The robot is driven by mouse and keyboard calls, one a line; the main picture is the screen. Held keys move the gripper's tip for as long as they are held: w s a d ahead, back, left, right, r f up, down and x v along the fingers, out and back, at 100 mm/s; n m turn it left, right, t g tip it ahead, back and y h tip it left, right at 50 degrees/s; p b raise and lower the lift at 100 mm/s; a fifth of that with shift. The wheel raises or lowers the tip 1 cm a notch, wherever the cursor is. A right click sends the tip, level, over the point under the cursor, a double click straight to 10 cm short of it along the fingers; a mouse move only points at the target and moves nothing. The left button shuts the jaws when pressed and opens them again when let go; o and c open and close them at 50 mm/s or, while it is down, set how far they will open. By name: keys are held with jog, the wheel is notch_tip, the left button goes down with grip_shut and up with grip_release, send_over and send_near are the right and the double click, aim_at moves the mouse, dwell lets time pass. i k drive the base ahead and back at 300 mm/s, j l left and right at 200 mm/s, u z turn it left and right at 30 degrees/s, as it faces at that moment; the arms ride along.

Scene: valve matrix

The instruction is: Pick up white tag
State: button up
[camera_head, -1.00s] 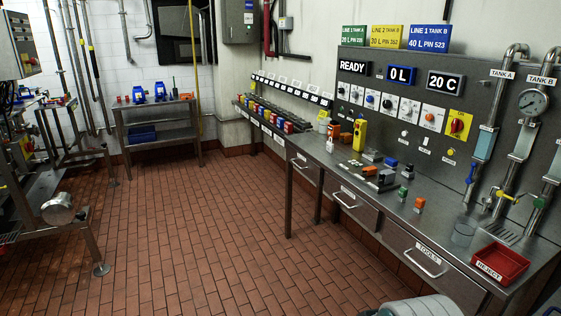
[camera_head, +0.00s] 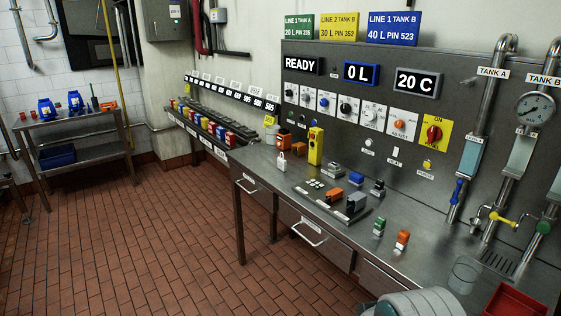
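A small white piece shaped like a tag or padlock (camera_head: 281,161) stands on the left part of the steel counter (camera_head: 330,255), beside the upright yellow device (camera_head: 316,146). It looks like the white tag, but it is too small to read. Small white labels also lie on the counter and on the panel. The fingers of my gripper are not in view. Only a pale grey rounded part of my arm shows at the bottom edge, well apart from the white piece.
Orange, grey, blue and green blocks stand along the counter. A clear beaker (camera_head: 463,274) and a red tray (camera_head: 515,302) are at the right. The control panel (camera_head: 450,120) rises behind. A side table (camera_head: 75,118) stands at the far left. The tiled floor (camera_head: 150,250) is clear.

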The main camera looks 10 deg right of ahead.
aim_at(282, 164)
jog(key=i+j, duration=0.3)
jog(key=i, duration=0.3)
jog(key=i+j+z, duration=0.15)
jog(key=i, duration=0.5)
jog(key=i+j, duration=0.45)
jog(key=i, duration=0.15)
jog(key=i+j+z, duration=0.1)
jog(key=i+j, duration=0.25)
jog(key=i, duration=0.25)
jog(key=i+j+z, duration=0.1)
jog(key=i+j, duration=0.3)
jog(key=i, duration=0.2)
